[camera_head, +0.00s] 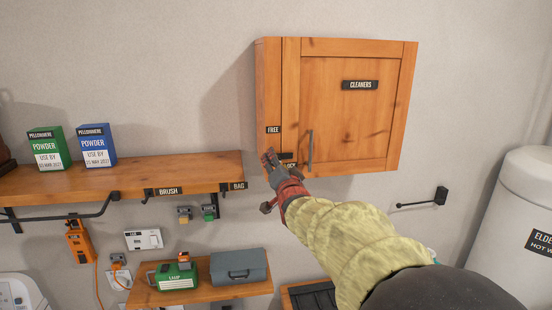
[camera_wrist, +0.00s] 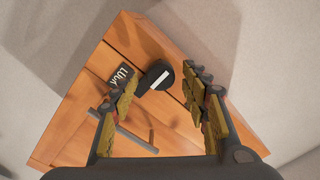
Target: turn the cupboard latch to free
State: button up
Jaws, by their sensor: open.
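The wooden cupboard (camera_head: 345,120) hangs on the wall, with its door shut and a CLEANERS label on it. The small dark latch (camera_head: 286,156) is low on its left side and partly hidden by my gripper. A FREE label (camera_head: 273,129) is above the latch; a partly hidden LOCK label is below it. In the wrist view the latch (camera_wrist: 157,76) is dark with a white stripe, close to the LOCK label (camera_wrist: 121,75). My gripper (camera_head: 269,158) is open in front of the latch. In the wrist view the latch appears between the fingers; contact cannot be told.
A vertical door handle (camera_head: 310,147) stands out just right of the latch. A shelf (camera_head: 130,178) with two powder boxes is at the left. A lower shelf (camera_head: 205,292) holds a grey case. A white tank (camera_head: 515,210) stands at the right, near a wall hook (camera_head: 440,198).

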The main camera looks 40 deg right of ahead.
jog(key=shift+x, duration=1.1)
jog(key=shift+c, duration=0.8)
jog(key=c, duration=1)
